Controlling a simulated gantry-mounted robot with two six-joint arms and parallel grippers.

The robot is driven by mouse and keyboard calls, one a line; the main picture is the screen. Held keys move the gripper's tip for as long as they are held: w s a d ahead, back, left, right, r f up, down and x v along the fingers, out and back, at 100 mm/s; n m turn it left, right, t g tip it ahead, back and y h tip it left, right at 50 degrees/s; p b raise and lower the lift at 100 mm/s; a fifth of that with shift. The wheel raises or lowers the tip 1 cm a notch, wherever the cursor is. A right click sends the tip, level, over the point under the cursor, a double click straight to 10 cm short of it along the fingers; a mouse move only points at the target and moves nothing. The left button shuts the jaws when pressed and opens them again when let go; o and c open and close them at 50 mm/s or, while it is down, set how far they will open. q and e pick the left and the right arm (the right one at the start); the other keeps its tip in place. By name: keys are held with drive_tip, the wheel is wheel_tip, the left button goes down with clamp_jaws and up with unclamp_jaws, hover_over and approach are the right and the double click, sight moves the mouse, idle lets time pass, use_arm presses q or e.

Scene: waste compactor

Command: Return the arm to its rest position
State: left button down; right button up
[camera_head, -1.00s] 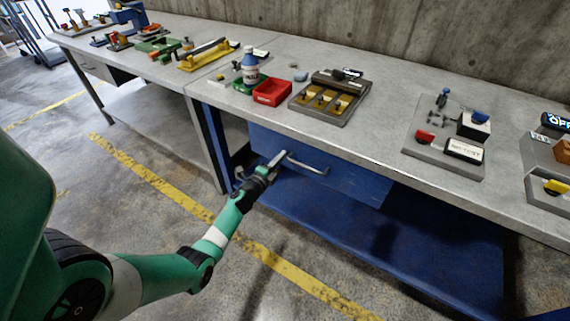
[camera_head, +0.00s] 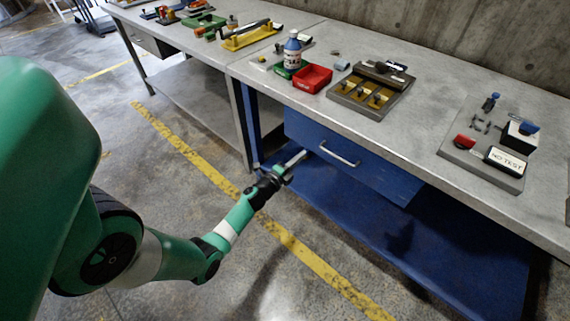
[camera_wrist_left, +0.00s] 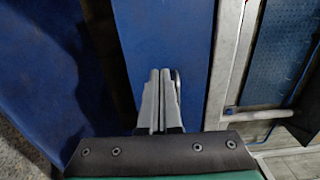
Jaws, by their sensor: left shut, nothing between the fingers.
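My left arm, green and white, reaches in from the left in the head view. Its gripper (camera_head: 291,166) is shut and empty, in front of the blue drawer (camera_head: 325,168) under the bench, left of the drawer's metal handle (camera_head: 340,154) and apart from it. In the left wrist view the two grey fingers (camera_wrist_left: 160,100) lie together with nothing between them, in front of a blue surface. My right gripper is not in view.
A blue lower shelf (camera_head: 400,240) is below. Open concrete floor with yellow lines (camera_head: 290,240) lies in front.

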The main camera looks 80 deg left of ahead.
use_arm(q)
drive_tip(key=p+v, duration=0.1)
drive_tip(key=v, duration=0.5)
drive_tip(key=shift+s+d+p, duration=0.25)
drive_tip(key=shift+p, duration=0.05)
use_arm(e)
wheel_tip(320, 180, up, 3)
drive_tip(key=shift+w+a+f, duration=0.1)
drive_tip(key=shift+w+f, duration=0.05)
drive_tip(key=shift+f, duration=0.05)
use_arm(q)
drive_tip(key=shift+r, duration=0.1)
drive_tip(key=shift+w+d, duration=0.1)
